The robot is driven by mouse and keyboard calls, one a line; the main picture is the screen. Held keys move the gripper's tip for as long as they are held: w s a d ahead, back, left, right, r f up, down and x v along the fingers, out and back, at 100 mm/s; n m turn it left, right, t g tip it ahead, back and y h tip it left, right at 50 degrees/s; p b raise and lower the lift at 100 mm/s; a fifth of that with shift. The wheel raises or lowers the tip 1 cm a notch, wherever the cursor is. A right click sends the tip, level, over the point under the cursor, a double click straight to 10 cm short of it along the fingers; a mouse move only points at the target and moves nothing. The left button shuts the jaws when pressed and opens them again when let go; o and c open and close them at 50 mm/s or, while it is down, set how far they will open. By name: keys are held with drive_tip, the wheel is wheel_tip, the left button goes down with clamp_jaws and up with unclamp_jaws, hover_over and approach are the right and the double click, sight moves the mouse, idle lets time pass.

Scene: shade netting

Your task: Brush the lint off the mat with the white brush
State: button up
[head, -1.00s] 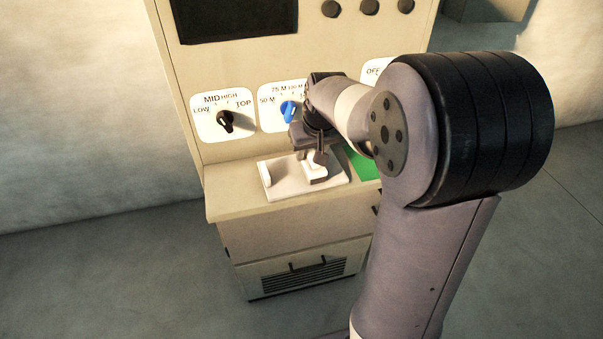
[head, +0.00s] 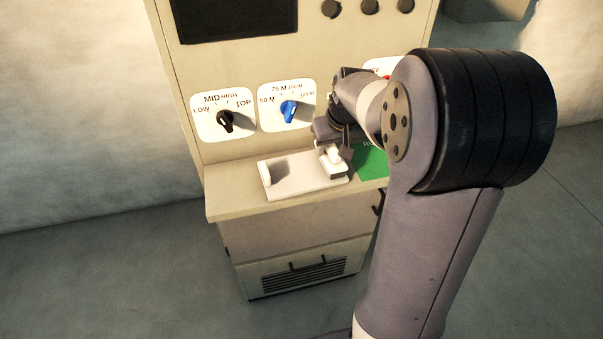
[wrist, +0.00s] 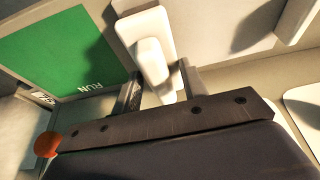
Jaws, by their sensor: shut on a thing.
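The white brush (head: 335,156) is in my gripper (head: 333,148), over the right end of a white tray (head: 290,183). In the wrist view the brush (wrist: 150,45) shows between the two dark fingers of my gripper (wrist: 158,88), which is shut on it. I cannot tell whether the brush touches the tray. The green mat (head: 370,163) lies just right of the tray, partly hidden by my arm. In the wrist view the mat (wrist: 65,55) carries the lettering RUN. I cannot make out any lint on it.
A panel rises behind the worktop (head: 235,203), with a black dial (head: 226,121), a blue dial (head: 289,111) and a partly hidden red one (head: 387,75). A white upright piece (head: 265,174) stands at the tray's left end. The worktop's front edge is close.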

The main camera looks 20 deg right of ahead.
drive_tip(key=shift+s+f, duration=0.1)
idle(0.4)
drive_tip(key=shift+r+p, duration=1.95)
drive_tip(key=shift+r, duration=0.65)
